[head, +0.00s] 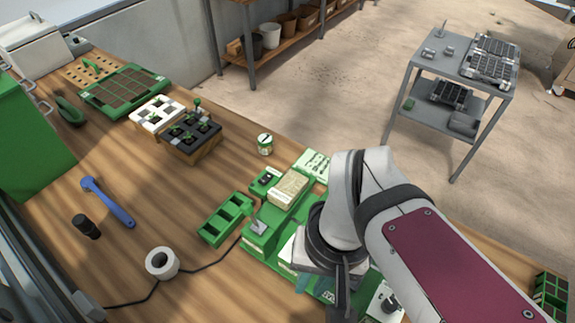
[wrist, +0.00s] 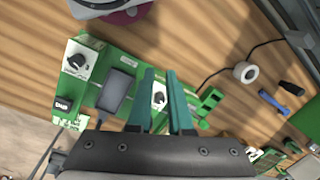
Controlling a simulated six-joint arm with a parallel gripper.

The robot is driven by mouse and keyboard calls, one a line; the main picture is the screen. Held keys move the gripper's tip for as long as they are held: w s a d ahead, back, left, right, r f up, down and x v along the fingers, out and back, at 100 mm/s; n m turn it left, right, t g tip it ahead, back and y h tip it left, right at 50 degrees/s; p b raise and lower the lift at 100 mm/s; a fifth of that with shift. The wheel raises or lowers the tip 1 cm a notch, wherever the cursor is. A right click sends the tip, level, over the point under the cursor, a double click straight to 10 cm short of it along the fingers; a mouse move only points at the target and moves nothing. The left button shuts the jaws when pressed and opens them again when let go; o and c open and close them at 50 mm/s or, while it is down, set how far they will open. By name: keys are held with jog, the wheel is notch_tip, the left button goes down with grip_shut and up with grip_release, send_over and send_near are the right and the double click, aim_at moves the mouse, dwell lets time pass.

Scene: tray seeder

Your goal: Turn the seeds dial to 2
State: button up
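The green tray seeder (head: 262,240) lies on the wooden bench, partly hidden behind my arm. In the wrist view its green panel (wrist: 122,68) carries two white plates with black knobs. One dial (wrist: 160,97) shows in the gap between my fingers; the other dial (wrist: 77,63) is at the left. A dial (head: 388,303) also shows at the lower right in the head view. The labels and settings are too small to read, so I cannot tell which is the seeds dial. My gripper (wrist: 159,73) has its two teal fingers apart, over the panel. Contact with the knob cannot be judged.
A green compartment tray (head: 226,220) lies left of the seeder. A tape roll (head: 162,263), a blue tool (head: 107,203) and a black cylinder (head: 86,227) lie farther left. A small tin (head: 265,144) stands behind. A dark cable crosses the bench. The bench between these is clear.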

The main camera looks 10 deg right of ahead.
jog(key=o, duration=0.6)
jog(key=w+r+n, duration=0.1)
jog(key=w+n, duration=0.2)
jog(key=w+r+n+h, duration=0.1)
jog(key=w+n, duration=0.2)
jog(key=w, duration=0.1)
jog(key=w+d+r+n, duration=0.1)
jog(key=w+r+n, duration=0.1)
jog(key=w, duration=0.2)
jog(key=shift+n+h, duration=0.3)
jog(key=shift+n, duration=0.1)
jog(key=shift+o, duration=0.2)
notch_tip(320, 180, down, 16)
jog(key=shift+w+r, duration=0.1)
jog(key=shift+r, duration=0.1)
grip_shut()
